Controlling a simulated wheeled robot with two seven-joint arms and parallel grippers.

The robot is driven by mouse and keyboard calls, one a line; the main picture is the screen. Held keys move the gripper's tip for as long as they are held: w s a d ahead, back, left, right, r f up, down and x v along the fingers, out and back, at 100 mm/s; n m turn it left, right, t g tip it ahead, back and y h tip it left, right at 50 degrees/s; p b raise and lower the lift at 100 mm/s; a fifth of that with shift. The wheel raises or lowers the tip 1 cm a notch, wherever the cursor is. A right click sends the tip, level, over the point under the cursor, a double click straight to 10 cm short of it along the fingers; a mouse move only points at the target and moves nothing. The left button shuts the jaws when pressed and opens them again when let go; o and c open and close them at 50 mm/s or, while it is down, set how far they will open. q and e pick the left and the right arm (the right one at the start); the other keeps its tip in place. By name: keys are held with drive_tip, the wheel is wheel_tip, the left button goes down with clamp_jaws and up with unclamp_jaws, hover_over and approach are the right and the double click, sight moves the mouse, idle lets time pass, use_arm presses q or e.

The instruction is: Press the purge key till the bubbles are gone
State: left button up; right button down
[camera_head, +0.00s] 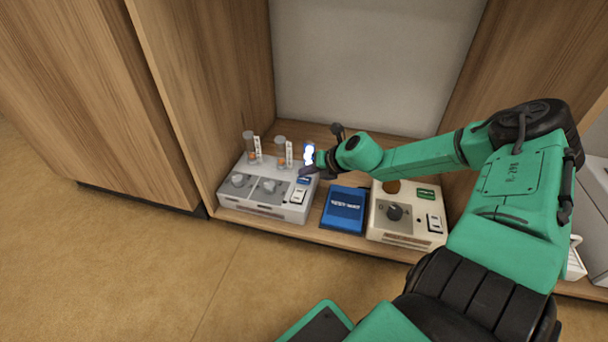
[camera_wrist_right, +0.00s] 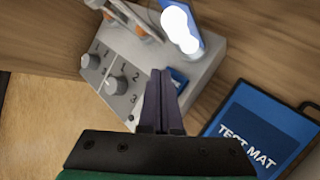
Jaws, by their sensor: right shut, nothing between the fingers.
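A pale grey unit (camera_head: 262,207) with two knobs stands at the left of the shelf. A small blue panel (camera_head: 304,181) and a white rocker switch (camera_head: 298,197) sit at its right end; I cannot read a purge label. A bright white glowing part (camera_head: 309,153) with a blue back rises behind them, and bubbles cannot be made out in its glare. My right gripper (camera_head: 306,172) is shut and empty over this end. In the right wrist view its fingertips (camera_wrist_right: 161,74) partly cover the blue panel (camera_wrist_right: 179,77); contact cannot be told. My left gripper is not in view.
Two upright tubes with orange parts (camera_head: 281,155) stand at the unit's back. A blue test mat (camera_head: 344,210) lies to its right, then a cream unit (camera_head: 404,232) with a dark knob. A wooden side panel (camera_head: 205,90) closes the left.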

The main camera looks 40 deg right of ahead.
sight(307, 182)
drive_tip(key=shift+f+b, duration=0.35)
drive_tip(key=shift+f, duration=0.05)
drive_tip(key=shift+f+b, duration=0.4)
idle(0.7)
drive_tip(key=shift+r+p, duration=0.8)
wheel_tip(307, 182, up, 5)
drive_tip(key=p, duration=0.5)
drive_tip(key=shift+r, duration=0.1)
idle(0.6)
